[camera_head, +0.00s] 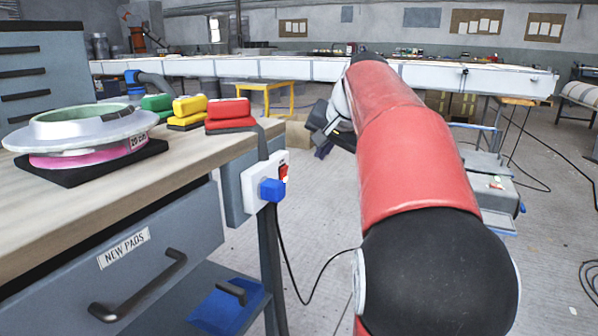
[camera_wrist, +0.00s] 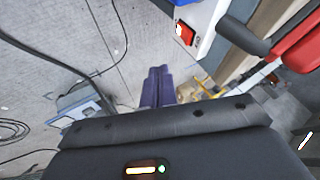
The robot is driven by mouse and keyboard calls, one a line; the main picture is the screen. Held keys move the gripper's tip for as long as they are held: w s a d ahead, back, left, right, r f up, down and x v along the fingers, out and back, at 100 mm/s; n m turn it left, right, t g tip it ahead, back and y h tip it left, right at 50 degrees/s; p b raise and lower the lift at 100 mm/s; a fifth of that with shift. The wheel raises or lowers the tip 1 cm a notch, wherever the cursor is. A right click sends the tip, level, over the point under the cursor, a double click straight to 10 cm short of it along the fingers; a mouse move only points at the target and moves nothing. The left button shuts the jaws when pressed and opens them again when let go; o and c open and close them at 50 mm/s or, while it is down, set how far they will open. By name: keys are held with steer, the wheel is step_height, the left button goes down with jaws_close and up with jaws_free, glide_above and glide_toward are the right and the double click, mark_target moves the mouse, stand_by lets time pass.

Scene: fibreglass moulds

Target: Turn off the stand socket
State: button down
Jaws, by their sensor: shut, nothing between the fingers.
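The stand socket (camera_head: 262,181) is a white box fixed to a dark post at the right end of the workbench. A blue plug (camera_head: 271,190) sits in it, with a red switch (camera_head: 283,173) beside the plug. In the wrist view the socket (camera_wrist: 203,20) is at the upper right, with its red switch (camera_wrist: 185,33) facing the camera and a little of the blue plug (camera_wrist: 184,2) at the top edge. My gripper (camera_wrist: 158,71) has its dark purple fingers together and empty, apart from the socket. In the head view my gripper is partly hidden behind my red arm.
A black cable (camera_head: 300,292) hangs below the socket. Clear floor lies between the bench and my arm. A grey machine (camera_head: 492,187) stands at the right.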

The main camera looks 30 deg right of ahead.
glide_toward(287, 174)
steer(key=shift+s+d+b+x, duration=0.1)
steer(key=shift+d+b+x, duration=0.1)
steer(key=shift+x, duration=1.25)
steer(key=shift+s+d+b+x, duration=0.1)
steer(key=shift+s+b+x, duration=0.05)
steer(key=shift+x, duration=1.3)
steer(key=shift+f, duration=0.15)
steer(key=shift+w+a+p, duration=0.1)
steer(key=shift+a+p, duration=0.05)
steer(key=shift+p, duration=0.2)
steer(key=shift+w+a, duration=0.1)
steer(key=shift+w, duration=0.05)
